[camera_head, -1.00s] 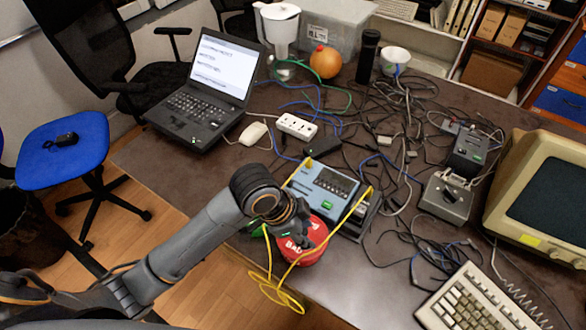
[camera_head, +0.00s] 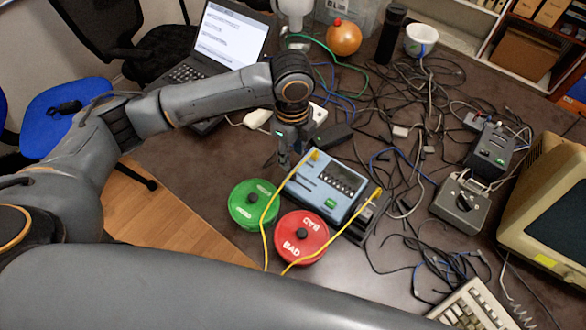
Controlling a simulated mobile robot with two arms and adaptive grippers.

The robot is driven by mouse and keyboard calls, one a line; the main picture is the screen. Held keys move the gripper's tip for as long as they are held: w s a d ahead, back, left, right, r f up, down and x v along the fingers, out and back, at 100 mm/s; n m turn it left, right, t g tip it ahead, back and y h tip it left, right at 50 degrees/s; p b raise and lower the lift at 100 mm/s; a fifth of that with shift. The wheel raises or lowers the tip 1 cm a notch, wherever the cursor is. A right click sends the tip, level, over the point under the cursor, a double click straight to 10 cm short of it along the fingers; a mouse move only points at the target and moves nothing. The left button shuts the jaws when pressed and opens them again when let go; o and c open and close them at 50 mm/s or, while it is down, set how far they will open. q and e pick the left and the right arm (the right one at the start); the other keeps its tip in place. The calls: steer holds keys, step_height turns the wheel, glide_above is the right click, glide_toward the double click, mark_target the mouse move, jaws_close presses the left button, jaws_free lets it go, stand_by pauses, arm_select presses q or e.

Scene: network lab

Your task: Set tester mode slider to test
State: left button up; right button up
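The tester (camera_head: 307,190), a light blue box with a dark display and a green patch, lies on the dark table near the middle. My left gripper (camera_head: 284,160) points down just beside the tester's far left corner, above the table. Its fingers look close together, but I cannot tell whether they are shut. I cannot tell whether it touches the tester. My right gripper is not in view.
A green round button (camera_head: 252,192) and a red "BAD" button (camera_head: 302,250) sit in front of the tester. A grey box with a knob (camera_head: 470,190) stands to the right. Loose cables (camera_head: 400,150) cover the table behind and right. The laptop (camera_head: 232,40) stands behind my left arm.

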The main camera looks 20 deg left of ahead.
mark_target(293, 175)
arm_select(q)
step_height(293, 175, down, 9)
steer(key=shift+w+f, duration=0.1)
steer(key=shift+w, duration=0.05)
jaws_close()
stand_by(0.4)
